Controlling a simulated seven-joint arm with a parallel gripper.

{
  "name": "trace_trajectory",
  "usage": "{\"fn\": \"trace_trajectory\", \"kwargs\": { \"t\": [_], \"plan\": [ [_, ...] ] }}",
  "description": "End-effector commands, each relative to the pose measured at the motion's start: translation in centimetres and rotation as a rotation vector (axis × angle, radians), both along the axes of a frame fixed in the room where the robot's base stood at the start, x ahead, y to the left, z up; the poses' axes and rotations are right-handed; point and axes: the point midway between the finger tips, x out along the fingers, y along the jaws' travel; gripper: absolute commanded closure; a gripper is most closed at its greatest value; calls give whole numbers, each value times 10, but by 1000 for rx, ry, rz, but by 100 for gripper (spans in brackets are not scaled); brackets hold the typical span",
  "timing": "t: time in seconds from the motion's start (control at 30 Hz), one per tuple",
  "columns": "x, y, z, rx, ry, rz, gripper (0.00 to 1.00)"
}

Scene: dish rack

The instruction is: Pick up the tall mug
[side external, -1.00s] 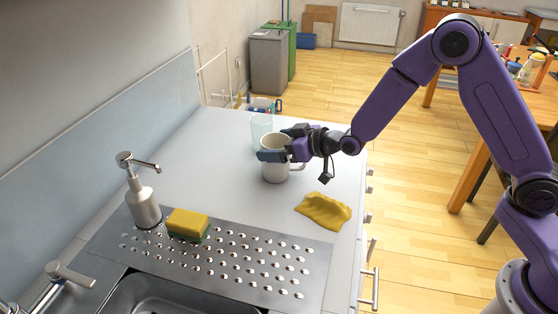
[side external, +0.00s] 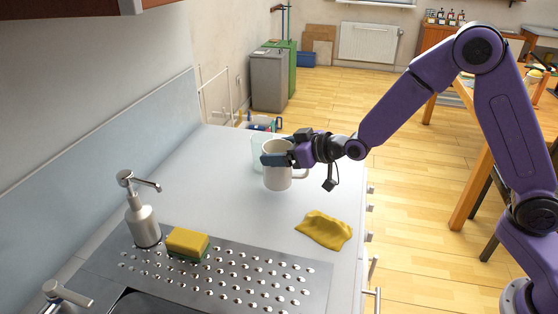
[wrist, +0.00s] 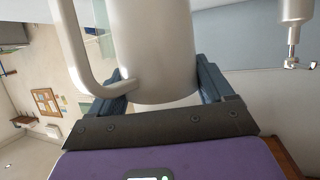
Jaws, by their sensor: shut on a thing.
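The tall mug (side external: 278,180) is white, upright, with its handle at the right in the side view. In the wrist view the mug (wrist: 155,50) fills the middle, with its handle at the left. My gripper (side external: 277,159) is shut on the mug's body; its dark fingers (wrist: 158,92) lie on both sides of it. The mug seems to be a little above the grey counter (side external: 215,205), though the gap is hard to judge.
A clear glass (side external: 257,150) stands close behind the mug. A yellow cloth (side external: 324,230) lies at the counter's right edge. A sponge (side external: 187,243) and a soap dispenser (side external: 142,220) are at the front left by the perforated drainboard (side external: 225,275). The counter's left middle is clear.

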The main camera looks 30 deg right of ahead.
Motion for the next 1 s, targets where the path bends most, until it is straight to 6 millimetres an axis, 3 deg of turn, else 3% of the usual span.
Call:
{"fn": "trace_trajectory", "kwargs": {
  "t": [0.33,0.7,1.0],
  "plan": [
    [-45,-14,57,3,-5,2,83],
    [-104,-35,82,2,-2,2,83],
    [-124,-41,91,1,-1,3,83]
  ]
}}
